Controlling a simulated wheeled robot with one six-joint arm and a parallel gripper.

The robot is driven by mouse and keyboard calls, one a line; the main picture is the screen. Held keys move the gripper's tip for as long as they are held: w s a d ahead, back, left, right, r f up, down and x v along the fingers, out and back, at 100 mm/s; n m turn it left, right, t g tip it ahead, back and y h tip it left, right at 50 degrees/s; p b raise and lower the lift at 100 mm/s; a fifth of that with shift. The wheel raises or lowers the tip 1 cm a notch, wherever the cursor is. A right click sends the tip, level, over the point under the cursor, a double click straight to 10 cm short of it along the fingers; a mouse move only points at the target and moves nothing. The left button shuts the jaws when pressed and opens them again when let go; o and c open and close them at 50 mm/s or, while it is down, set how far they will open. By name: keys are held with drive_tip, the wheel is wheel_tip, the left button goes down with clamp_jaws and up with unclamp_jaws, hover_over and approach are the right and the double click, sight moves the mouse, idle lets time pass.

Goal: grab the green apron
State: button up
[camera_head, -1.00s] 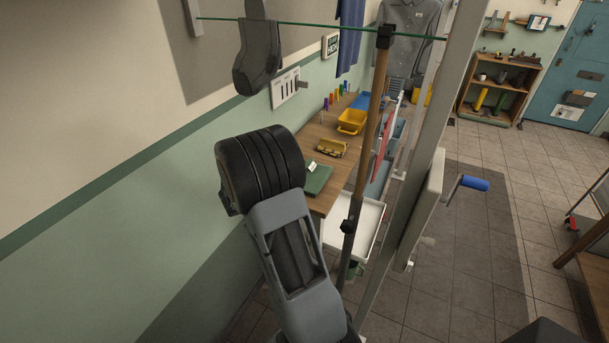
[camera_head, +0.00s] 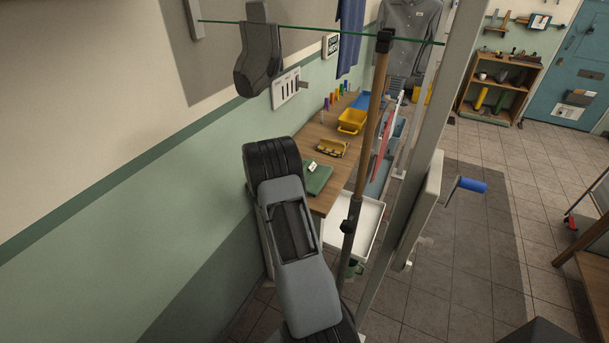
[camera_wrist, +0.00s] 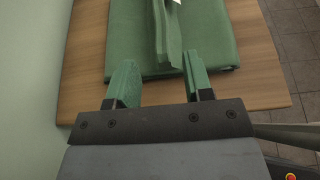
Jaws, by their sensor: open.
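The green apron (camera_head: 317,178) lies folded on the near end of the wooden table, with a small white tag on top. It also shows in the wrist view (camera_wrist: 215,45), where a raised fold runs down its middle toward me. My gripper (camera_wrist: 160,80) is open, its two green-padded fingers apart. The fingertips are at the apron's near edge, with the end of the fold between them in the picture. I cannot tell whether they touch the cloth. In the head view my arm hides the gripper.
A wooden pole (camera_head: 371,120) and a metal post (camera_head: 408,200) rise to the right. The green wall (camera_head: 190,190) is close on the left.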

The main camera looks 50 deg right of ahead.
drive_tip(key=shift+p+x, duration=0.55)
drive_tip(key=shift+x, duration=1.8)
drive_tip(key=shift+s, duration=0.1)
clamp_jaws()
